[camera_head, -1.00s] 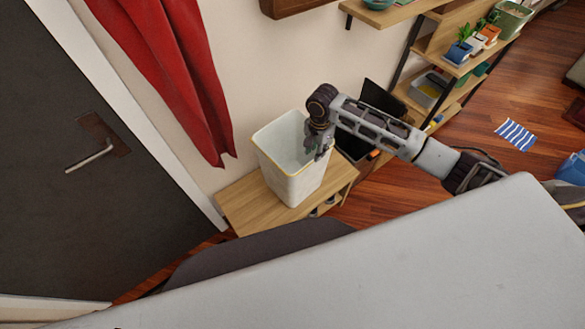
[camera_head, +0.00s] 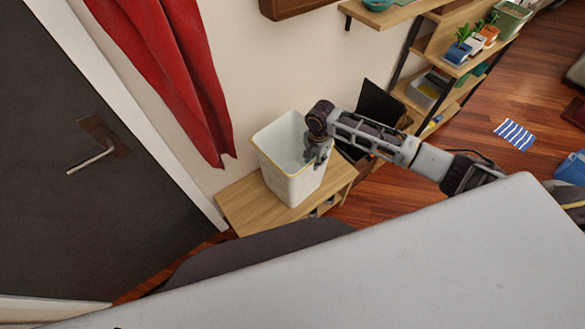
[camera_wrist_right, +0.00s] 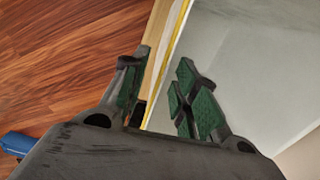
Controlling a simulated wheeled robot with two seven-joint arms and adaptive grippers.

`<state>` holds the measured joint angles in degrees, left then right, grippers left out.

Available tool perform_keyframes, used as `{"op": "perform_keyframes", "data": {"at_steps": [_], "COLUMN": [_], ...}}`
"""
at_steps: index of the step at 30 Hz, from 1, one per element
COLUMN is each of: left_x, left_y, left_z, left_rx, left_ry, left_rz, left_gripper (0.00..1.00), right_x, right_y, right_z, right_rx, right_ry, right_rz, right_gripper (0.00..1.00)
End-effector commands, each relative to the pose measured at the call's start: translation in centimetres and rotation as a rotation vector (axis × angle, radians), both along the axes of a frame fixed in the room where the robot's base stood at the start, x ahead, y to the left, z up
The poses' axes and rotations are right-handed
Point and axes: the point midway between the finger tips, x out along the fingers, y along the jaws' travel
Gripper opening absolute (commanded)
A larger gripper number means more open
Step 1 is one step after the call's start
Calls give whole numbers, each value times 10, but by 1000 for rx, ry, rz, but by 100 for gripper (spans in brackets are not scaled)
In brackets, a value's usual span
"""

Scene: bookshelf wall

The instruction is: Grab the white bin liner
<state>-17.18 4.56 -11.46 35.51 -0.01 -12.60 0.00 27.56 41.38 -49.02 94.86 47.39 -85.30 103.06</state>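The white bin liner (camera_head: 291,188) looks like a tall, open white bin with a yellow rim, standing upright on a low wooden shelf unit (camera_head: 241,207). My right gripper (camera_head: 317,162) is at the bin's right side, over its rim. In the right wrist view the yellow-edged wall of the bin (camera_wrist_right: 240,60) runs between the spread fingers of my right gripper (camera_wrist_right: 162,90). One finger is outside the wall and the other is on the inner side. The fingers look apart, with no clear grip on the wall. My left gripper is out of view.
A red curtain (camera_head: 185,75) and a dark door (camera_head: 60,160) are on the left. A dark box (camera_head: 380,110) stands behind my right arm. A shelf with potted plants (camera_head: 462,50) is at the upper right. Free wooden floor (camera_head: 480,115) lies to the right.

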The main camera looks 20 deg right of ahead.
Motion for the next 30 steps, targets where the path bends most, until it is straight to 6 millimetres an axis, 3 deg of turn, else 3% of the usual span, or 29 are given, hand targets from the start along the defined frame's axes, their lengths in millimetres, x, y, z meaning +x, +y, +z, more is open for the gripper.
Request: {"op": "perform_keyframes", "data": {"at_steps": [6, 20, 27, 30], "left_x": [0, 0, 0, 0], "left_y": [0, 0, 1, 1], "left_z": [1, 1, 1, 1], "left_rx": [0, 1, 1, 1], "left_ry": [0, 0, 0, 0], "left_rz": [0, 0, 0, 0], "left_gripper": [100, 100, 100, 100], "right_x": [0, 0, 0, 0], "right_y": [0, 0, 0, 0], "right_z": [-15, -16, -16, -16], "right_rx": [-1, 0, 0, 0], "right_ry": [0, -1, -1, 0], "right_rz": [1, 1, 1, 1], "right_gripper": [30, 30, 0, 0]}}
